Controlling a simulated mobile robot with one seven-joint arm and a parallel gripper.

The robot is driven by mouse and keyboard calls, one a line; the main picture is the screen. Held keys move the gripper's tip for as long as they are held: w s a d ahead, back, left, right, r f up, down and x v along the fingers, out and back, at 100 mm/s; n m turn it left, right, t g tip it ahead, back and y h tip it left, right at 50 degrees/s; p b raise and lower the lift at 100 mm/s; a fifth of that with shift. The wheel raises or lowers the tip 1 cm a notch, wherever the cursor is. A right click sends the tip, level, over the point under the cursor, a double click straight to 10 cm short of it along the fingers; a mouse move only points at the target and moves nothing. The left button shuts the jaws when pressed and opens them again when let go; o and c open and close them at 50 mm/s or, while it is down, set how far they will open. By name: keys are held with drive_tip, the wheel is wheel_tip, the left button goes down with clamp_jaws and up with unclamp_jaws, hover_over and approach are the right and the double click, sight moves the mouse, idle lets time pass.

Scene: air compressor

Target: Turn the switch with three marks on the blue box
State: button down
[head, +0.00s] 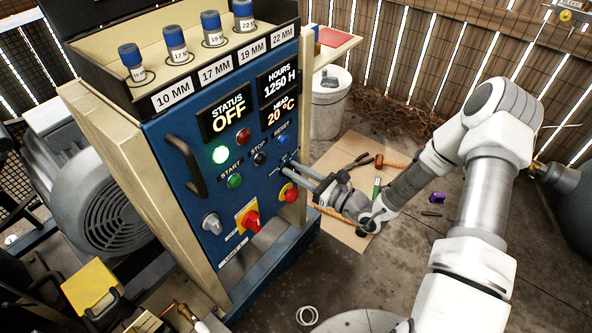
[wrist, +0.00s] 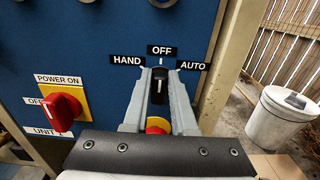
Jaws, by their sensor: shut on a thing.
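The blue box (head: 175,150) stands at the centre of the head view. Its black three-mark switch (wrist: 159,86) shows in the wrist view, under labels HAND (wrist: 127,61), OFF (wrist: 162,50) and AUTO (wrist: 192,66). The white line on the knob points up, at OFF. My gripper (wrist: 160,84) is shut on this switch, one finger on each side of the knob. In the head view my gripper (head: 286,170) reaches the panel from the right and hides most of the switch.
A red-and-yellow power switch (wrist: 64,107) sits left of the three-mark switch. A red emergency button (head: 290,193) on yellow is just below my fingers. A black handle (head: 187,165) sticks out at the panel's left. A white bucket (head: 328,100) stands behind.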

drive_tip(key=shift+r+m+p, duration=0.1)
drive_tip(key=shift+m+p, duration=0.2)
drive_tip(key=shift+p, duration=0.05)
drive_tip(key=shift+w+d+r+m+p, duration=0.1)
drive_tip(key=shift+w+m+p, duration=0.05)
drive_tip(key=shift+m+p, duration=0.85)
drive_tip(key=shift+w+d+f+m+p, duration=0.1)
drive_tip(key=shift+f+m+p, duration=0.05)
drive_tip(key=shift+m+p, duration=0.9)
drive_tip(key=shift+w+d+f+m+p, duration=0.15)
drive_tip(key=shift+m+p, duration=0.45)
drive_tip(key=shift+m, duration=0.8)
drive_tip(key=shift+w+d+f+m+p, duration=0.1)
drive_tip(key=shift+f+m+p, duration=0.05)
drive_tip(key=shift+m+p, duration=0.9)
drive_tip(key=shift+m, duration=0.3)
drive_tip(key=c, duration=0.7)
unclamp_jaws()
